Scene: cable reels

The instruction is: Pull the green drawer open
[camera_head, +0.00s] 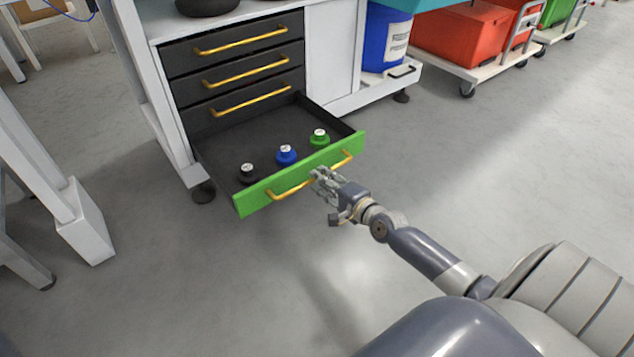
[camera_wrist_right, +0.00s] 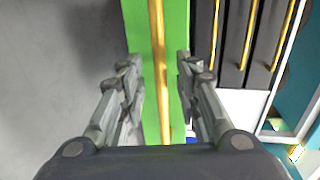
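The green drawer (camera_head: 250,203) is the lowest one in the cabinet and stands pulled out, its dark inside showing. Its yellow bar handle (camera_head: 284,192) runs along the green front. My right gripper (camera_head: 322,180) is at the middle of this handle. In the right wrist view, the handle (camera_wrist_right: 158,45) runs between the two fingers of the right gripper (camera_wrist_right: 158,78), with gaps on both sides. The green front (camera_wrist_right: 178,25) lies behind the handle. The fingers are apart and hold nothing. My left gripper is not in view.
Black, blue and green reels (camera_head: 286,155) sit in the drawer. Three dark drawers (camera_head: 235,60) above are shut. A blue bin (camera_head: 383,40) and red crates (camera_head: 460,35) on a trolley stand at the back right. The floor (camera_head: 470,150) right of the drawer is clear.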

